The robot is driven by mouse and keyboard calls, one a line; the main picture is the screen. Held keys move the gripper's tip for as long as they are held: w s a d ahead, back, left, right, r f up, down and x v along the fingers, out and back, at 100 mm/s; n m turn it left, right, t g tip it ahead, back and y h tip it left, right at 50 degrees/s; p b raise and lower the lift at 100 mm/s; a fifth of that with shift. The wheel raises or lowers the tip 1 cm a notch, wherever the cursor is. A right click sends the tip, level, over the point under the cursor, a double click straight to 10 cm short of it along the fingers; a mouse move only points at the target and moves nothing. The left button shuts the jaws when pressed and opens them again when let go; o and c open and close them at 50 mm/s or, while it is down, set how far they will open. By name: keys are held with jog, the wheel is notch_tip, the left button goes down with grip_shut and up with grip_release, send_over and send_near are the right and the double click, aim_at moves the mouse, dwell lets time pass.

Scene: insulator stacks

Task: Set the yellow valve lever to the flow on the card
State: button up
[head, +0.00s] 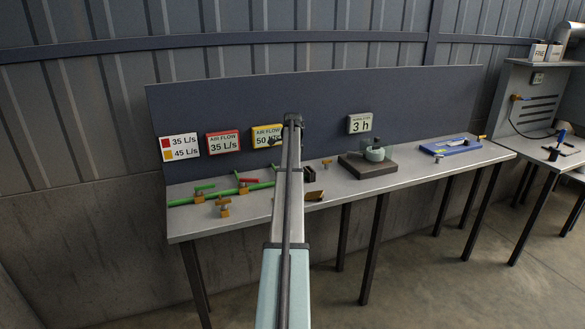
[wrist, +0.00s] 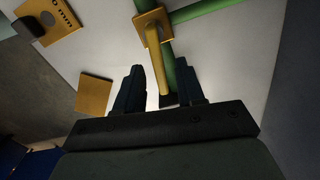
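The white card (head: 179,147) at the left of the back panel reads 35 L/s beside red and 45 L/s beside yellow. The red-framed display (head: 223,142) reads AIR FLOW 35 L/s. The yellow-framed display (head: 265,136) seems to read 50 L/s; my arm partly covers it. In the wrist view the yellow lever (wrist: 153,38) runs from its yellow valve nearly along a green pipe. My gripper (wrist: 159,65) is open, with the lever's far part between its fingers. In the head view my arm hides this lever. The red lever (head: 249,180) sits further left on the green pipe (head: 182,201).
A loose-looking yellow plate (wrist: 94,94) lies left of my fingers. A dark base with a pot (head: 375,153), a 3 h sign (head: 360,124) and a blue device (head: 450,146) are to the right.

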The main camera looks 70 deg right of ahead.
jog(key=shift+c, duration=0.4)
grip_shut()
jog(key=shift+s+a+m, duration=0.15)
jog(key=shift+a+m, duration=0.1)
jog(key=shift+m, duration=0.55)
jog(key=shift+o, duration=0.4)
grip_release()
